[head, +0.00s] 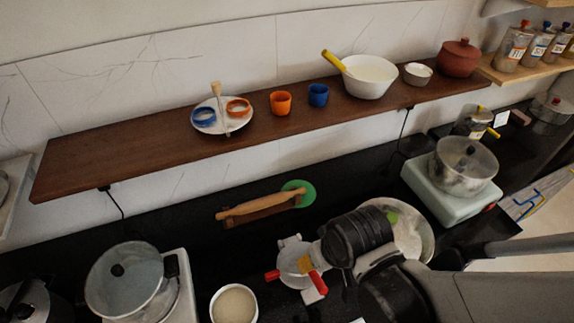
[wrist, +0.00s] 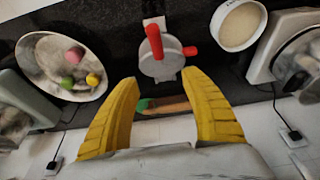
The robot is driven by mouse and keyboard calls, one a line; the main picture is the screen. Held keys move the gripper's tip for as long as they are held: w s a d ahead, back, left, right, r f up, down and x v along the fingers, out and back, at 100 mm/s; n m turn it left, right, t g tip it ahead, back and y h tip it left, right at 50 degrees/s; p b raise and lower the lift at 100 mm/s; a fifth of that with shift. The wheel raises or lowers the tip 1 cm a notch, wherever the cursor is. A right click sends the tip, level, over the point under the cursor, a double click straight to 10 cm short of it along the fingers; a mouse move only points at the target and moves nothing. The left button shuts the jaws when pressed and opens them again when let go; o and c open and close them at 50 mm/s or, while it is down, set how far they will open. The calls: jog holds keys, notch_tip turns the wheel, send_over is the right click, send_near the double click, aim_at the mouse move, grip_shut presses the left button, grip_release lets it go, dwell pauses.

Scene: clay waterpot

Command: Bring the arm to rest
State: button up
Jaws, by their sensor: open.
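My gripper (wrist: 160,78) is open in the wrist view, with its two yellow fingers spread and nothing between them. In the head view my arm reaches in from the lower right over the dark counter (head: 160,222). There the gripper is near a metal tool with red handles (head: 293,264) and is mostly hidden by my wrist. The same metal tool (wrist: 160,66) lies beyond the fingertips in the wrist view. A reddish-brown lidded clay pot (head: 460,58) stands upright on the right end of the wooden shelf (head: 110,157), well away from my gripper.
A rolling pin (head: 258,206) and a green disc (head: 298,192) lie behind my gripper. A bowl of pale contents (head: 233,304) stands to the left. A large metal bowl (wrist: 62,66) with small coloured balls is close by. A pot on a scale-like base (head: 466,165) stands right.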

jog(key=shift+p+v, duration=0.7)
jog(key=shift+v, duration=0.35)
jog(key=w+d+r+m+t+h+b, duration=0.1)
jog(key=w+d+b, duration=0.5)
jog(key=b, duration=0.7)
jog(key=d+r+m+t, duration=0.1)
jog(key=d+m+t, duration=0.1)
jog(key=t, duration=0.1)
jog(key=shift+d+r+b, duration=0.2)
jog(key=shift+r+b, duration=0.05)
jog(key=shift+b, duration=0.15)
